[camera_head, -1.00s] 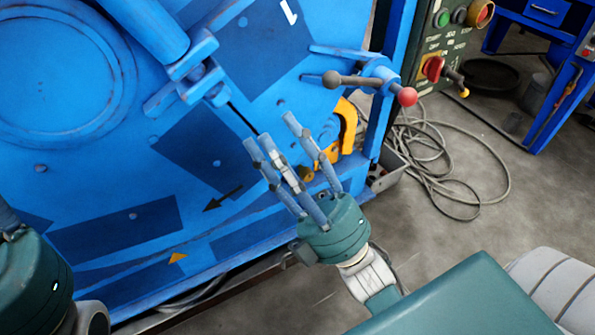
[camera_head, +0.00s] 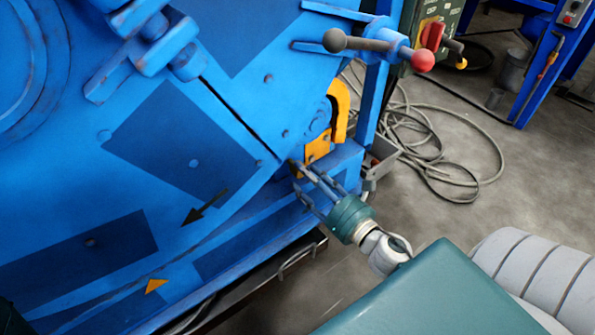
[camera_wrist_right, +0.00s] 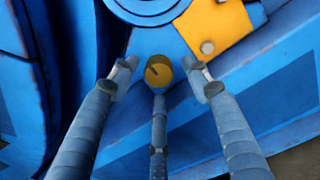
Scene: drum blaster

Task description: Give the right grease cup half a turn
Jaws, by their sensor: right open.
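The right grease cup (camera_wrist_right: 158,71) is a small round brass-yellow knob with a dark slot-like mark on its face. It shows in the right wrist view, low on the blue drum machine (camera_head: 195,160). My right gripper (camera_wrist_right: 159,80) is open around it: one finger is at its left, one at its right and one just below it. A gap shows at the left and right; I cannot tell whether the lower finger touches. In the head view my right gripper (camera_head: 306,181) reaches the machine's lower corner, and its fingers hide the cup. My left gripper is out of view.
A yellow bracket (camera_head: 340,112) sits just above the fingers. A blue ledge (camera_head: 345,160) runs beside the hand. Cables (camera_head: 445,165) lie on the floor at the right.

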